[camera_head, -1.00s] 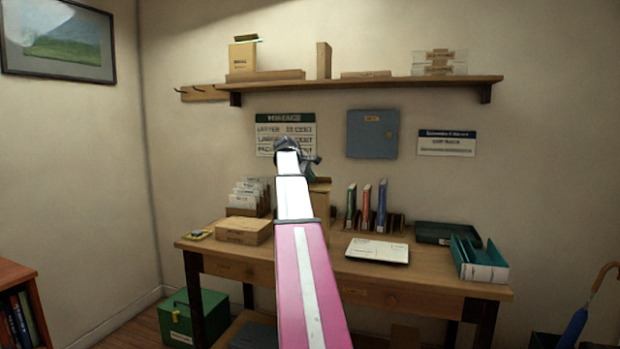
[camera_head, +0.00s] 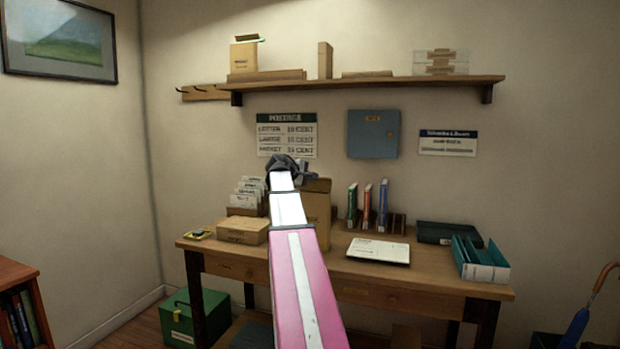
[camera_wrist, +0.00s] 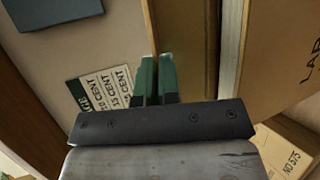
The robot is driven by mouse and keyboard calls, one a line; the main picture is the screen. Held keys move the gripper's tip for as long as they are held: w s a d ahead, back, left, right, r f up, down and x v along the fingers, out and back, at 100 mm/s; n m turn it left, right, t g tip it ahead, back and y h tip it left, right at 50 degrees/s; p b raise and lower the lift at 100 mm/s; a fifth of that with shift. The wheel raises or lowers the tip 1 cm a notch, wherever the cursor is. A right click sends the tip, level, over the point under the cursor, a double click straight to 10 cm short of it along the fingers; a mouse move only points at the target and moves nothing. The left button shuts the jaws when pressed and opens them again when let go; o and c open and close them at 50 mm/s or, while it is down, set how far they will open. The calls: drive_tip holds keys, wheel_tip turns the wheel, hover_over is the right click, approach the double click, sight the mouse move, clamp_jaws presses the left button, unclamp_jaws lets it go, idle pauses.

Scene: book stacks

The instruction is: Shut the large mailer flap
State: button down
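The large mailer (camera_head: 319,212) is a tall brown cardboard box standing on the desk, partly hidden behind my arm. Its flap (camera_head: 317,185) shows as a darker brown panel at its top and looks unclosed. In the wrist view, the mailer's lettered face (camera_wrist: 283,55) fills the right side. A darker brown panel (camera_wrist: 186,40), which looks like the flap, lies beside the fingers. My gripper (camera_wrist: 158,78) has its two green fingers close together, with nothing visible between them. In the head view, my gripper (camera_head: 290,168) is above and left of the mailer's top; contact is unclear.
A letter rack (camera_head: 248,195) and a low carton (camera_head: 242,230) stand left of the mailer. Upright binders (camera_head: 367,205) stand to its right. The wall shelf (camera_head: 370,83) is above.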

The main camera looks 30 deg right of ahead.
drive_tip(key=h, duration=0.1)
drive_tip(key=s+a+m+t+h, duration=0.1)
drive_tip(key=f+h, duration=0.1)
drive_tip(key=h, duration=0.1)
drive_tip(key=shift+s+a+f+t, duration=0.1)
drive_tip(key=shift+s+a+t, duration=0.15)
drive_tip(key=shift+a+t, duration=0.15)
drive_tip(key=shift+s+a+f+m+t+h, duration=0.15)
drive_tip(key=shift+f+m+h, duration=0.15)
drive_tip(key=shift+m+h, duration=0.35)
drive_tip(key=shift+s+a+f+m+t+h, duration=0.1)
drive_tip(key=shift+s+a+f+m+h, duration=0.2)
drive_tip(key=shift+h, duration=0.65)
drive_tip(key=shift+a+f+m+t+h, duration=0.15)
drive_tip(key=shift+f+m+h, duration=0.15)
drive_tip(key=shift+m+h, duration=0.4)
drive_tip(key=shift+d, duration=0.1)
drive_tip(key=c, duration=1.3)
unclamp_jaws()
